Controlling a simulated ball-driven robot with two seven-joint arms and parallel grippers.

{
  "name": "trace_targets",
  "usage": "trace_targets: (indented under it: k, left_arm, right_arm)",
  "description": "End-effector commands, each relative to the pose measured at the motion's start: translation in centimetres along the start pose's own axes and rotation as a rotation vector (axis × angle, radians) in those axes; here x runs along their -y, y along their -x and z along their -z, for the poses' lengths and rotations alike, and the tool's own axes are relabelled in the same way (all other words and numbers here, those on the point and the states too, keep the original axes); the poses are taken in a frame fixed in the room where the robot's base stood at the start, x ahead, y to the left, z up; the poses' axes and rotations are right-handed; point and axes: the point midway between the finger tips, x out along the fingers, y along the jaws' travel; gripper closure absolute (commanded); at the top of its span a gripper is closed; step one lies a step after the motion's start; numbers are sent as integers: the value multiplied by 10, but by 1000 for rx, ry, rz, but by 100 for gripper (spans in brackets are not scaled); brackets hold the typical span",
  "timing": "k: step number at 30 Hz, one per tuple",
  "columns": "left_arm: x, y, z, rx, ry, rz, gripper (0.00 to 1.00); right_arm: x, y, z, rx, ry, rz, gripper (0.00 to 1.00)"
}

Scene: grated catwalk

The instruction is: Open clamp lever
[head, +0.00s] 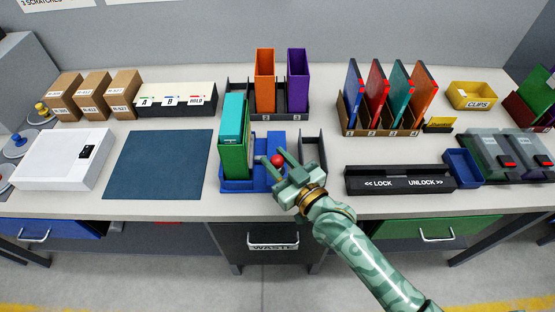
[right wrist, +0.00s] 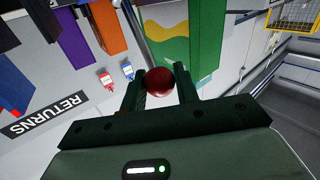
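The clamp lever's red ball knob (head: 277,160) is above the blue fixture (head: 238,185) at the middle of the bench. A green binder (head: 234,150) with a teal top stands upright in the fixture. My right gripper (head: 278,158) reaches in from the front right, with its fingers on either side of the knob. In the right wrist view the red knob (right wrist: 158,86) fills the gap between the fingertips and appears to touch both. A grey bar beyond the knob looks like the lever's arm. My left gripper is not in view.
A dark open holder (head: 312,150) stands just right of the fixture. Behind are orange (head: 265,80) and purple (head: 297,80) binders. A black LOCK/UNLOCK bar (head: 400,180) lies to the right. The blue mat (head: 160,165) to the left is clear.

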Motion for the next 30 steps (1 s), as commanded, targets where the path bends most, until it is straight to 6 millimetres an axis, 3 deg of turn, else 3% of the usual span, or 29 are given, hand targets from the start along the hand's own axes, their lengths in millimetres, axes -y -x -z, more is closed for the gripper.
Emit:
trace_targets:
  k: [8, 21, 30]
  left_arm:
    - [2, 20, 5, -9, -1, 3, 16]
    - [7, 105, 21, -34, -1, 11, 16]
    - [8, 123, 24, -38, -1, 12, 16]
  right_arm:
    - [-3, -4, 8, 42, -29, 2, 92]
    - [-22, -29, 18, 312, -214, 16, 92]
    - [-35, -48, 9, 516, -362, 28, 92]
